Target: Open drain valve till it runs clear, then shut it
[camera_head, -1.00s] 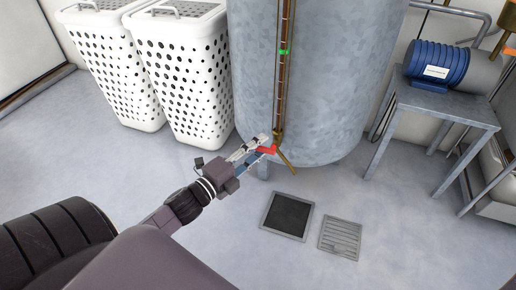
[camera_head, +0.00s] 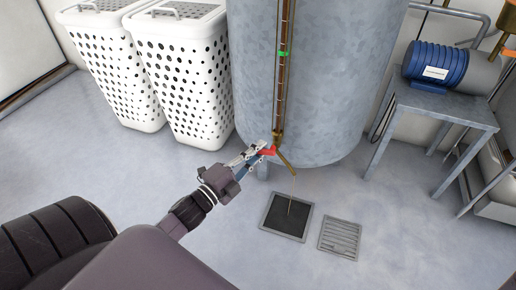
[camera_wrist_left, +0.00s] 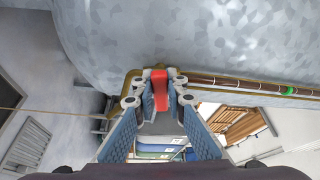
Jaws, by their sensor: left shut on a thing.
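The grey metal tank (camera_head: 330,90) stands at top centre, with a brass-framed sight tube (camera_head: 281,90) down its front. My left gripper (camera_head: 267,148) is shut on the red valve handle (camera_head: 268,152) at the tube's foot. In the left wrist view the red handle (camera_wrist_left: 160,92) sits between both fingertips (camera_wrist_left: 159,88). A brass spout (camera_head: 286,160) slants down to the right from the valve. A thin brownish stream (camera_head: 291,205) falls from it onto the dark square floor drain (camera_head: 272,222). In the wrist view the stream (camera_wrist_left: 60,112) is a thin tan line. My right gripper is not in view.
Two white perforated hampers (camera_head: 187,75) stand left of the tank. A blue motor (camera_head: 437,65) sits on a grey metal stand (camera_head: 450,108) at right. A slatted floor grate (camera_head: 340,238) lies right of the dark drain.

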